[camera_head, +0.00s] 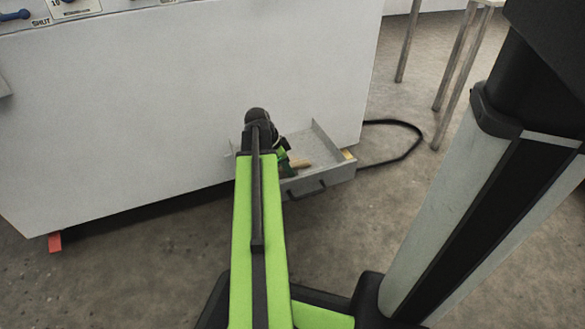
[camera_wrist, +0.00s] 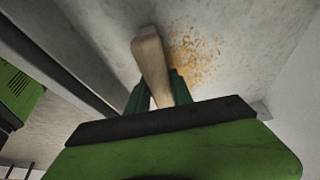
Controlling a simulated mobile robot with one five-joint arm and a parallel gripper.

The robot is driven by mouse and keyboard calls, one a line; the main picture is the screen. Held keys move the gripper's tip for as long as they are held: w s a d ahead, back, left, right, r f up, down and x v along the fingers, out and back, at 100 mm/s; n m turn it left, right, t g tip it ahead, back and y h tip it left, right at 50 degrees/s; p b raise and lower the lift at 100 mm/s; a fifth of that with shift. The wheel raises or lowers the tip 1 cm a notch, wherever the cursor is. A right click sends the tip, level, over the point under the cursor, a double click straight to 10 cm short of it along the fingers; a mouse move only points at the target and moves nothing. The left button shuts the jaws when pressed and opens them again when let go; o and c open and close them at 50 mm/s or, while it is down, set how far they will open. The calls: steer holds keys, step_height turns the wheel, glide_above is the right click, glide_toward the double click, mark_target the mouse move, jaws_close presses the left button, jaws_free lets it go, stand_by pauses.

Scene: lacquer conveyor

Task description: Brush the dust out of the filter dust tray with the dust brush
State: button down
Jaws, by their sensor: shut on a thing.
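The filter dust tray (camera_head: 325,165) is a grey, shallow open drawer, pulled out low from the white cabinet. In the wrist view its pale floor (camera_wrist: 225,25) carries a patch of orange-brown dust (camera_wrist: 196,52). My gripper (camera_wrist: 157,88) is shut on the pale wooden dust brush (camera_wrist: 150,58), whose end points to the dust's left side. I cannot see the bristles or tell whether the brush touches the floor. In the head view my gripper (camera_head: 285,162) is over the tray's left part, with the brush (camera_head: 300,163) showing beside it; my arm hides the tray's left end.
The white cabinet (camera_head: 190,95) stands behind the tray. A dark handle (camera_head: 305,189) is on the tray's front. A black cable (camera_head: 410,130) loops on the floor to the right, near stool legs (camera_head: 455,75). The concrete floor (camera_head: 130,270) in front is clear.

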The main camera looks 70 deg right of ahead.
mark_target(303, 160)
steer(key=shift+w+a, duration=0.6)
steer(key=shift+w, duration=0.15)
steer(key=shift+w+d, duration=0.4)
steer(key=shift+d, duration=0.2)
steer(key=shift+s+d, duration=1.2)
steer(key=shift+s, duration=0.3)
steer(key=shift+s+d, duration=1.15)
steer(key=shift+s, duration=0.35)
steer(key=shift+s+d, duration=1.2)
steer(key=shift+s, duration=0.3)
steer(key=shift+r, duration=0.1)
steer(key=shift+w+a, duration=1.05)
steer(key=shift+w, duration=0.25)
steer(key=shift+w+a, duration=1.3)
steer(key=shift+w, duration=0.3)
steer(key=shift+w+a, duration=1.3)
steer(key=shift+w, duration=0.3)
steer(key=shift+w+d, duration=0.4)
steer(key=shift+d, duration=0.2)
steer(key=shift+s+d, duration=1.2)
steer(key=shift+s, duration=0.3)
steer(key=shift+s+d, duration=1.15)
steer(key=shift+s, duration=0.3)
steer(key=shift+s+d, duration=1.2)
steer(key=shift+s, duration=0.3)
